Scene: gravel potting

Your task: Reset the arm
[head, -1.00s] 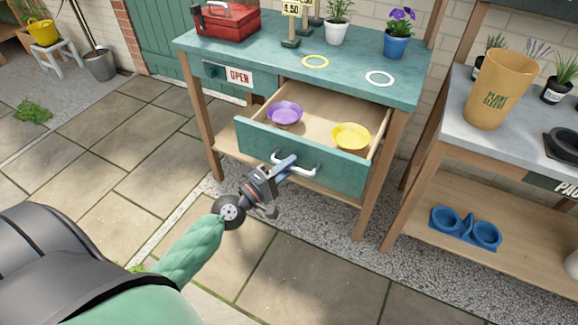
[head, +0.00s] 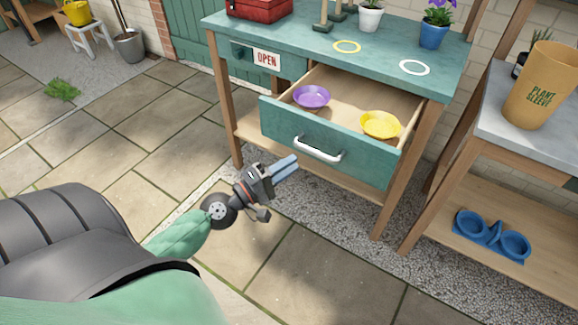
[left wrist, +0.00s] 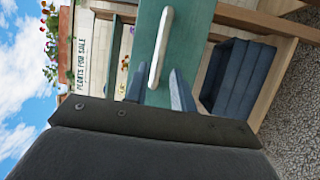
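My left gripper (head: 285,168) is in front of the open teal drawer (head: 290,131), short of its white bar handle (head: 318,149) and apart from it. In the left wrist view its two blue fingers (left wrist: 160,90) stand apart with nothing held between them, and the handle (left wrist: 160,48) lies beyond the fingertips. The drawer is pulled out and holds a purple bowl (head: 312,97) and a yellow bowl (head: 380,124). My right gripper is not in view.
The teal workbench (head: 380,62) carries a red toolbox (head: 258,9), plant pots and two rings. A grey-topped bench at the right holds a plant sleeve container (head: 541,88), with a blue double-cup holder (head: 491,236) on its lower shelf. Paving before the drawer is clear.

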